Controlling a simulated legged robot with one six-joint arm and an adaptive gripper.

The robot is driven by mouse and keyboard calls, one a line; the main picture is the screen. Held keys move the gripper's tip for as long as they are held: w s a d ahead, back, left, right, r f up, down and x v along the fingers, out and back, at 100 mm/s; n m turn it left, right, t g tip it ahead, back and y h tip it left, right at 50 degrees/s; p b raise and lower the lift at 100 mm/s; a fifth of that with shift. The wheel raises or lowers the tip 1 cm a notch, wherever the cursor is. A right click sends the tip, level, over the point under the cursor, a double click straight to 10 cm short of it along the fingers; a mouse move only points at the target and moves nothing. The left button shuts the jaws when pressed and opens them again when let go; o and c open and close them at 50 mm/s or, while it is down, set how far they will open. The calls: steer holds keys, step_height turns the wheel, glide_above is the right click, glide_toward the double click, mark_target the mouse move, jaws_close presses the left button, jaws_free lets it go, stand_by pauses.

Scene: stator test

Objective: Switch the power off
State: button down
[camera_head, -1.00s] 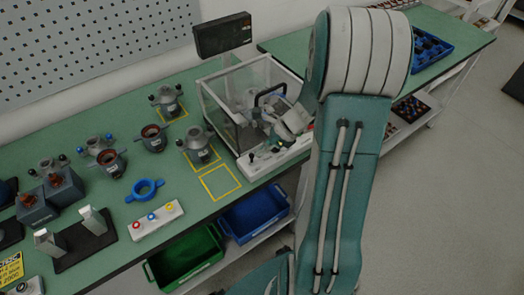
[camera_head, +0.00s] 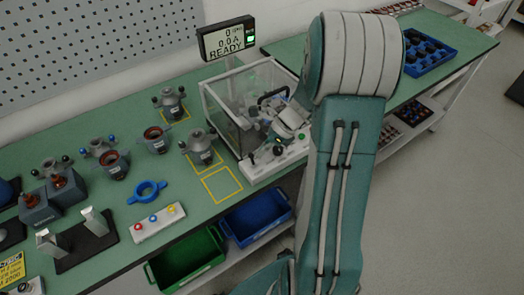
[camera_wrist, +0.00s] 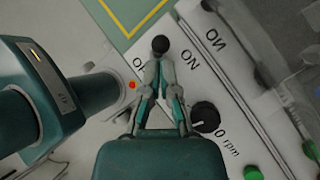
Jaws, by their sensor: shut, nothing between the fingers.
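The white control panel (camera_wrist: 235,85) of the test station fills much of the wrist view. A switch lever with a black ball tip (camera_wrist: 160,45) stands between an OFF label, partly hidden, and an ON label (camera_wrist: 190,60). My gripper (camera_wrist: 158,66) is shut and empty, its fingertips right at the ball tip; I cannot tell whether they touch. The lever's lean is unclear. In the head view the display (camera_head: 226,38) is lit and reads 0, 0.0 A and READY. The panel (camera_head: 262,170) shows there in front of the clear box.
A black rpm knob (camera_wrist: 205,117) and a green button (camera_wrist: 253,172) sit close to my gripper. A clear-walled box (camera_head: 222,105) stands behind the panel. Stators, a blue ring (camera_head: 147,191) and a three-button box (camera_head: 158,222) lie to the left. A yellow-outlined square (camera_head: 222,184) is empty.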

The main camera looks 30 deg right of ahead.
steer(key=shift+s, duration=0.1)
steer(key=shift+s+f, duration=0.25)
steer(key=shift+s, duration=0.4)
steer(key=shift+d, duration=0.1)
